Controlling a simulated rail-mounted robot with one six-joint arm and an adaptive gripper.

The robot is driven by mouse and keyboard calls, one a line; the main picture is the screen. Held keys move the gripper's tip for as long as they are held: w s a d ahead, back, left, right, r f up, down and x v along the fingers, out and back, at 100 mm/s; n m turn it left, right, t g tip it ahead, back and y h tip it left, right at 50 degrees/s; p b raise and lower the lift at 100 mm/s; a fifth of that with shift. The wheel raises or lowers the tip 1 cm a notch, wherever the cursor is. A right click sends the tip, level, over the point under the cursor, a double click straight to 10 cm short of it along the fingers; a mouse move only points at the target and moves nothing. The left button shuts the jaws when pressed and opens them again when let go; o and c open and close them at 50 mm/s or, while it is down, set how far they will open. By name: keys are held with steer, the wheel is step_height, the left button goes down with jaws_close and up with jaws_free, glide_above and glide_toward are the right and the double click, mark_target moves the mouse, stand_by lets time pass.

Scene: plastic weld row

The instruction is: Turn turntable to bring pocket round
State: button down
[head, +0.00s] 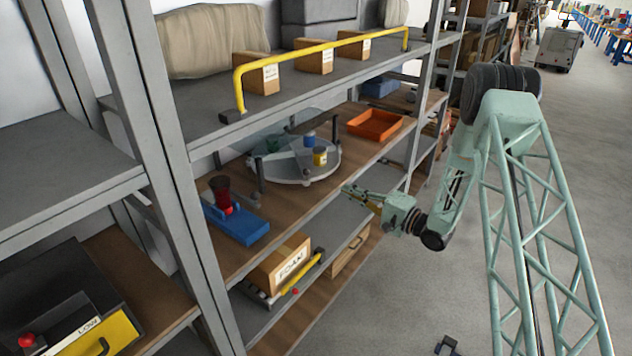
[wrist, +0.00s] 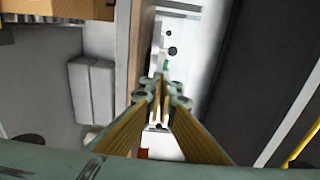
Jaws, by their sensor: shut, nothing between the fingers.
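The turntable (head: 293,176) is a round, pale grey disc on the wooden middle shelf in the head view. Upright clear dividers split it into pockets. A yellow jar (head: 320,156) stands in the front right pocket, with a blue item (head: 309,139) behind it and a green item (head: 272,145) at the left. My gripper (head: 347,189) is shut and empty, at the shelf's front edge, right of and nearer than the turntable, apart from it. In the wrist view my closed yellow fingers (wrist: 160,85) point at a pale surface with dark holes; I cannot tell what it belongs to.
An orange tray (head: 375,124) sits right of the turntable. A blue fixture (head: 238,222) with a dark red cup stands at the left. A yellow rail (head: 325,47) runs along the shelf above. A FOAM box (head: 283,262) is below.

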steer(key=shift+w+a, duration=0.1)
steer(key=b+x, duration=0.1)
steer(key=x, duration=0.9)
steer(key=shift+a, duration=0.1)
steer(key=shift+s+a+b, duration=0.3)
steer(key=shift+a+b, duration=0.1)
steer(key=shift+a, duration=0.55)
steer(key=shift+s+a, duration=0.1)
steer(key=shift+a, duration=0.7)
steer(key=shift+a, duration=0.1)
